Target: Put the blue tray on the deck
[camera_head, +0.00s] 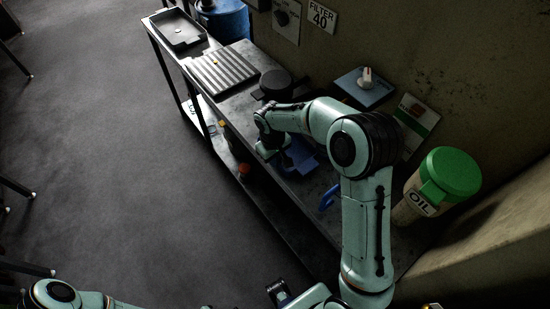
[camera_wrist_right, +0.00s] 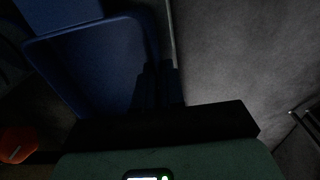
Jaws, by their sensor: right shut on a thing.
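The blue tray (camera_head: 301,154) is partly hidden behind my right arm in the head view, at the bench's front edge. In the right wrist view the blue tray (camera_wrist_right: 90,62) fills the upper left, with a raised rim. My right gripper (camera_wrist_right: 158,86) is shut on the tray's rim; in the head view the right gripper (camera_head: 268,146) is small and dark at the bench edge. A ribbed grey board (camera_head: 222,72) lies on the bench; I cannot tell whether it is the deck. My left arm shows at the bottom left, its gripper not clearly visible.
The bench (camera_head: 290,185) runs along the wall. On it are a dark grey tray (camera_head: 178,28), a round black object (camera_head: 275,83), and a green-lidded oil container (camera_head: 449,174). A blue drum (camera_head: 226,20) stands behind. An orange object (camera_head: 244,169) is below. Open floor lies left.

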